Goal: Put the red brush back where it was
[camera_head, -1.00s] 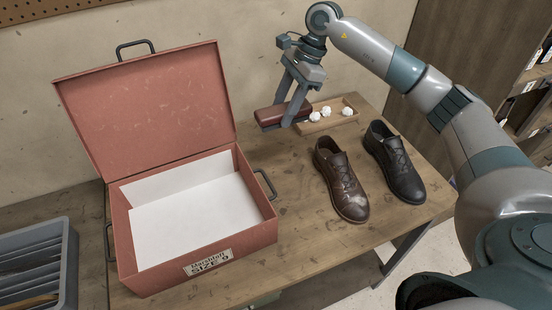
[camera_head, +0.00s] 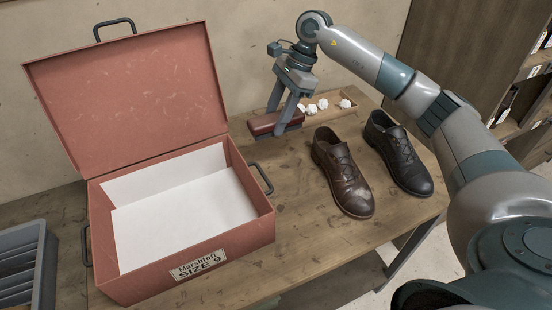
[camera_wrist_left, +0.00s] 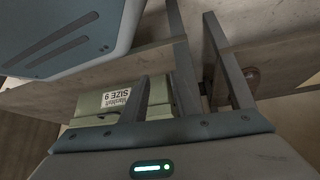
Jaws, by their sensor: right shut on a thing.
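The red brush (camera_head: 262,124), a dark red block, is in my right gripper (camera_head: 277,121) in the head view. The gripper is shut on it at the back of the wooden table, left of the brown shoe (camera_head: 342,172). The brush lies level and low over the table. I cannot tell whether it touches the top. My left gripper (camera_wrist_left: 192,12) shows only in the left wrist view. Its fingers stand apart with nothing between them.
A shallow wooden tray (camera_head: 338,114) with several white crumpled balls is behind the shoes. A black shoe (camera_head: 398,153) stands right of the brown one. An open red box (camera_head: 250,225) with white paper fills the left. A green box (camera_wrist_left: 92,105) shows in the left wrist view.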

